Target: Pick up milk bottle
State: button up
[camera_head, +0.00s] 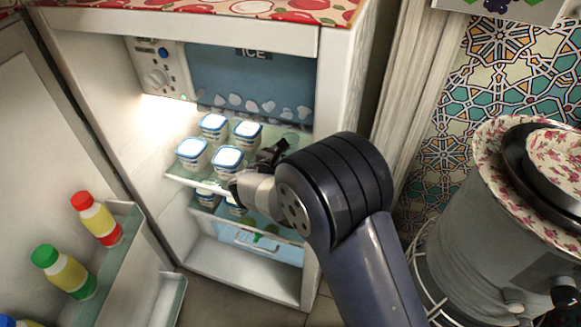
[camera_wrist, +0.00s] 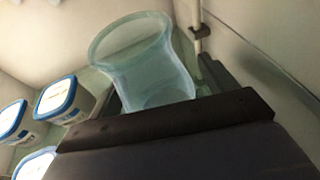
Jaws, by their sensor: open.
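In the wrist view a clear, pale-blue vessel with a wide rim (camera_wrist: 145,65) stands on the fridge shelf, just beyond my gripper's dark near finger. I cannot tell for sure that it is the milk bottle. In the head view its faint outline (camera_head: 291,139) shows at the right of the upper shelf. My gripper (camera_head: 265,160) is open inside the fridge, right of the white tubs. The near finger hides the vessel's base, and I cannot tell whether they touch. Capped bottles, one red (camera_head: 96,218) and one green (camera_head: 64,271), stand in the door rack.
White tubs with blue-edged lids (camera_head: 228,159) stand close on the left of the glass shelf (camera_head: 180,178); they also show in the wrist view (camera_wrist: 62,99). More tubs sit below. The open door is at left. A large grey container (camera_head: 470,255) stands right of my arm.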

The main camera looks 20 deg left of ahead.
jog(key=shift+r, duration=0.1)
jog(key=c, duration=1.3)
jog(key=shift+r, duration=0.1)
jog(key=f+p+v, duration=0.2)
jog(key=p+v, duration=0.4)
jog(key=v, duration=1.2)
jog(key=shift+s, duration=0.3)
jog(key=shift+s+a, duration=0.1)
dwell(1.1)
